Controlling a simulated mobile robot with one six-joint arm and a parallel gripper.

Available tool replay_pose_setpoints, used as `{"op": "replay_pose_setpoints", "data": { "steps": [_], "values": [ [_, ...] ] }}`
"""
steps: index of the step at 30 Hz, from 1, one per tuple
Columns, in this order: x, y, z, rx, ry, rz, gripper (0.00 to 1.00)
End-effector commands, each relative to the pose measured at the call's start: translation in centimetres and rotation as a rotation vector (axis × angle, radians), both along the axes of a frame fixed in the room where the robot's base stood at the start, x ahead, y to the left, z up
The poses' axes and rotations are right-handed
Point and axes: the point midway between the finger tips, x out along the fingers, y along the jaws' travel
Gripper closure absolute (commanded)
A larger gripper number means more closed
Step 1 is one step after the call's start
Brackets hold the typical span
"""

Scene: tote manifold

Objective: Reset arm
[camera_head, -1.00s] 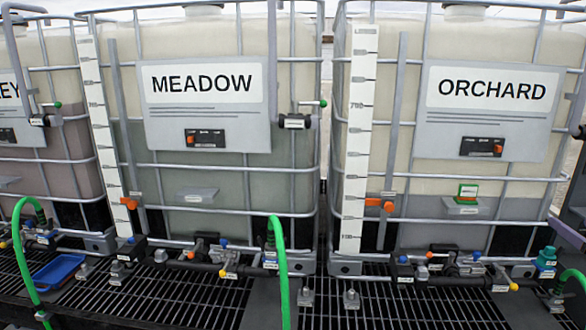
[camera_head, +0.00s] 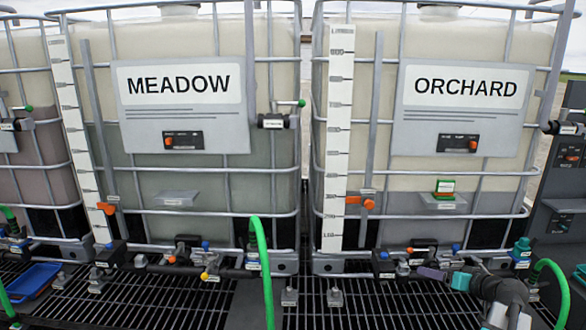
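My arm enters at the lower right in the head view, in front of the ORCHARD tote (camera_head: 410,225). Its end, my gripper (camera_head: 428,272), appears as a small purple-grey piece beyond a blue band. It points left across the tote's lower pipework. The fingers are too small to tell whether they are open or shut, and I see nothing clearly held. I cannot tell whether it touches the pipework behind it.
The MEADOW tote (camera_head: 215,215) stands to the left, with a green hose (camera_head: 263,270) in front. A blue tray (camera_head: 32,281) lies at far left. Black grating (camera_head: 130,305) runs below the totes. A grey panel (camera_head: 570,190) stands at the right edge.

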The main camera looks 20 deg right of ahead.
Motion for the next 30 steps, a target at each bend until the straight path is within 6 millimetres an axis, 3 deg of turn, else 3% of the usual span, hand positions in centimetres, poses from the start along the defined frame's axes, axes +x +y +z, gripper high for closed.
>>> {"op": "replay_pose_setpoints", "data": {
  "steps": [1, 6, 14, 23, 30],
  "values": [
    [0.8, 1.9, -1.9, 0.024, 0.034, 0.023, 0.27],
    [2.5, 7.6, -8.0, 0.099, 0.156, 0.08, 0.27],
    [3.2, 17.1, -17.0, 0.187, 0.366, 0.168, 0.27],
    [0.8, 27.8, -26.4, 0.239, 0.628, 0.253, 0.27],
    [-3.3, 35.4, -32.8, 0.235, 0.843, 0.307, 0.27]
  ]
}}
